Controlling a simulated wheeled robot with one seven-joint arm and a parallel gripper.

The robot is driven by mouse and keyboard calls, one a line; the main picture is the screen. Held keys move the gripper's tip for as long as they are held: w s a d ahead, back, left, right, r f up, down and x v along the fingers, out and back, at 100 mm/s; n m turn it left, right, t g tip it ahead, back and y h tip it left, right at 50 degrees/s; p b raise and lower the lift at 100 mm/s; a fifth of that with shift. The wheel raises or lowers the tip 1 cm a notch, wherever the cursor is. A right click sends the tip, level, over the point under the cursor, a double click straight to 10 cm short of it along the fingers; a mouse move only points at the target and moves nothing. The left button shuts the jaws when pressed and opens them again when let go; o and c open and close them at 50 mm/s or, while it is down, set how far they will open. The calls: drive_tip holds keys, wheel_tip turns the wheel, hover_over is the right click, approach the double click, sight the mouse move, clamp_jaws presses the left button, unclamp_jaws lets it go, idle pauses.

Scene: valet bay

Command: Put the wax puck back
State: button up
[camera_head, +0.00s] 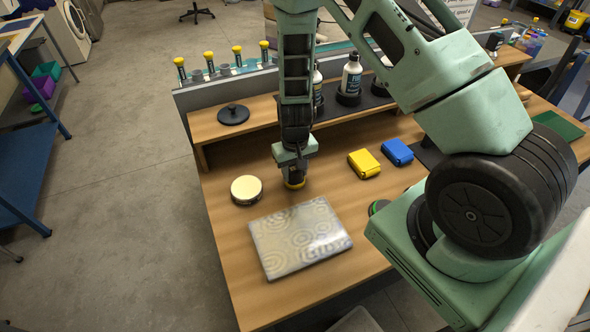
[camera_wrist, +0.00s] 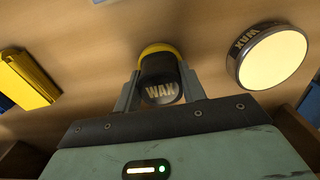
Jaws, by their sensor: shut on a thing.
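The wax puck (camera_wrist: 159,75) is a black piece lettered WAX with a yellow pad. It sits between the fingers of my gripper (camera_wrist: 160,92), which is shut on it. In the head view my gripper (camera_head: 294,172) points down over the bench, and the puck's yellow edge (camera_head: 294,184) shows below it. I cannot tell whether the puck touches the wood. An open round tin (camera_head: 246,190) with a cream-coloured fill stands just left of my gripper. In the wrist view the tin (camera_wrist: 268,58) is at right, also lettered WAX, apart from the puck.
A patterned grey panel (camera_head: 300,238) lies in front of my gripper. A yellow block (camera_head: 364,163) and a blue block (camera_head: 397,151) lie to the right. A black knobbed disc (camera_head: 233,115) lies on the raised shelf behind, with bottles (camera_head: 352,75) farther right. Bare wood surrounds the tin.

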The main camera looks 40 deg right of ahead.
drive_tip(key=shift+f, duration=0.2)
drive_tip(key=o, duration=0.9)
drive_tip(key=shift+o, duration=0.2)
drive_tip(key=shift+r, duration=0.2)
wheel_tip(320, 180, up, 12)
drive_tip(key=b, duration=0.3)
drive_tip(key=s+a+r+n+y, duration=0.1)
drive_tip(key=s+a+r+n, duration=0.2)
drive_tip(key=s+a+r, duration=0.35)
drive_tip(key=s+a+r+n+y, duration=0.1)
drive_tip(key=s+a+r+n, duration=0.2)
drive_tip(key=a, duration=0.6)
drive_tip(key=s+a+r+n, duration=0.1)
drive_tip(key=s+r+n, duration=0.1)
drive_tip(key=s, duration=0.4)
drive_tip(key=s+a+r+n+h, duration=0.1)
drive_tip(key=s+a+r+n, duration=0.1)
drive_tip(key=s, duration=0.5)
drive_tip(key=shift+s+a+r, duration=0.15)
drive_tip(key=shift+r, duration=0.3)
